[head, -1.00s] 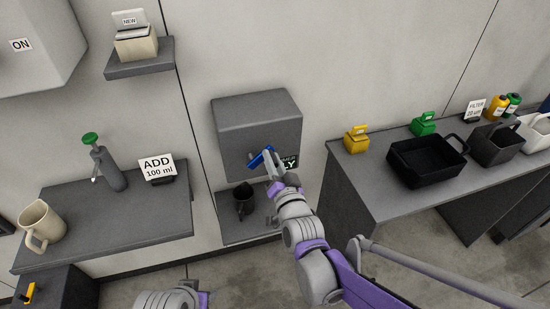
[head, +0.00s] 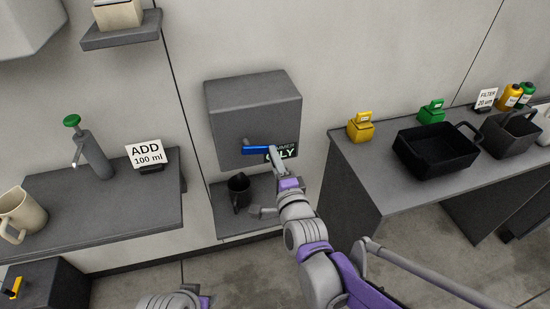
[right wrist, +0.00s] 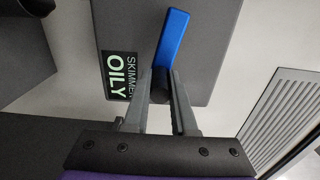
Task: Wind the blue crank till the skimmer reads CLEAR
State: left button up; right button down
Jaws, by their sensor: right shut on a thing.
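The blue crank (head: 258,149) is on the front of a grey box, the skimmer (head: 235,110). Its arm lies nearly level in the head view, with the grip at its right end. My right gripper (head: 277,152) is shut on the crank's dark grip (right wrist: 160,84), which shows between the two fingers in the right wrist view. The blue arm also shows in that view (right wrist: 172,42). The skimmer's label (right wrist: 121,78) reads OILY in green there; in the head view my gripper hides part of it.
A dark mug (head: 239,191) stands on the shelf under the skimmer. The left counter (head: 120,215) holds a green-topped dispenser (head: 92,155), a beige jug (head: 17,215) and an ADD 100 ml sign (head: 147,154). The right counter (head: 375,175) holds a black basket (head: 437,150) and yellow and green items.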

pick_arm(q)
jog(key=shift+w+f+b, duration=0.15)
jog(key=shift+f+b, duration=0.7)
jog(key=shift+f, duration=0.3)
jog(key=shift+w+f+b, duration=0.1)
jog(key=shift+f+b, duration=0.75)
jog(key=shift+f, duration=0.3)
pick_arm(e)
jog(key=s+a+f+m, duration=0.2)
jog(key=a+f+m, duration=0.2)
jog(key=m, duration=1.5)
jog(key=shift+s+a+f+m, duration=0.2)
jog(key=shift+a+m, duration=0.1)
jog(key=shift+a, duration=1.5)
jog(key=c, duration=0.7)
grip_release()
jog(key=shift+c, duration=0.2)
jog(key=shift+s, duration=0.15)
pick_arm(q)
notch_tip(320, 180, up, 2)
jog(key=shift+s+r+p, duration=0.1)
jog(key=shift+s+p, duration=0.05)
jog(key=shift+p, duration=0.8)
pick_arm(e)
jog(key=v, duration=1)
jog(key=shift+s+d, duration=0.15)
jog(key=shift+s, duration=0.1)
